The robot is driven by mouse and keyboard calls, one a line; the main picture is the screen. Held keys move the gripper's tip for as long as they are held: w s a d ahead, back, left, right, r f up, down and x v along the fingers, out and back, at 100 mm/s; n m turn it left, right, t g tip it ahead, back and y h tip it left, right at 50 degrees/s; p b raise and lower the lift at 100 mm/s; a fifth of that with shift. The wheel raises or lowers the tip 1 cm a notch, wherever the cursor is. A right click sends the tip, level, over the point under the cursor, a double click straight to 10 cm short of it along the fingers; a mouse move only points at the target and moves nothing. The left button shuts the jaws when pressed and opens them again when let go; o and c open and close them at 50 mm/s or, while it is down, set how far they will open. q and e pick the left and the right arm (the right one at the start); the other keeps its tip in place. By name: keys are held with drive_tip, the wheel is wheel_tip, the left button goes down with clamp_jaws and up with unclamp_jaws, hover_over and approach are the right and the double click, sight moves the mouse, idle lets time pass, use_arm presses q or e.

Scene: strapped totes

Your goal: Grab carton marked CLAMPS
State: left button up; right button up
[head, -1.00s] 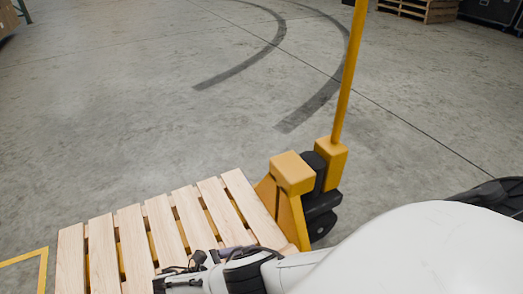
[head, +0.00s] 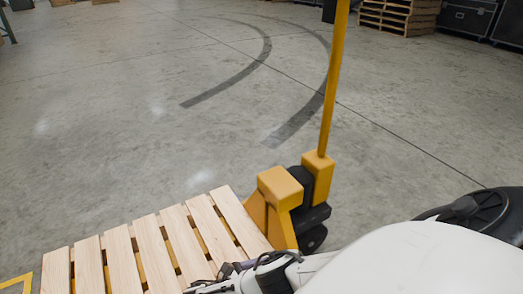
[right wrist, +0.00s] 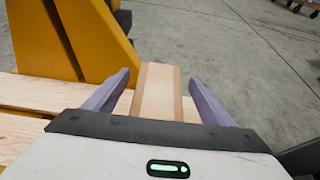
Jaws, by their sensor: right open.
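No carton marked CLAMPS is visible in either view. My right gripper (right wrist: 158,78) shows in the right wrist view with its two purple fingers spread apart. A pale, wood-coloured piece with darker brown edges (right wrist: 157,92) lies in line with the gap between the fingers. I cannot tell whether it is part of the pallet or a separate thing, nor whether the fingers touch it. In the head view a dark and white arm part lies low over the pallet's near edge. My left gripper is not in view.
A slatted wooden pallet (head: 152,250) sits at bottom left on the yellow pallet jack (head: 281,188), whose handle stands upright. Stacked pallets (head: 398,14) and dark cases (head: 468,18) stand at the far right. The concrete floor (head: 110,120) beyond is open.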

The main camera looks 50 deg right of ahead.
clamp_jaws()
drive_tip(key=shift+r, duration=0.1)
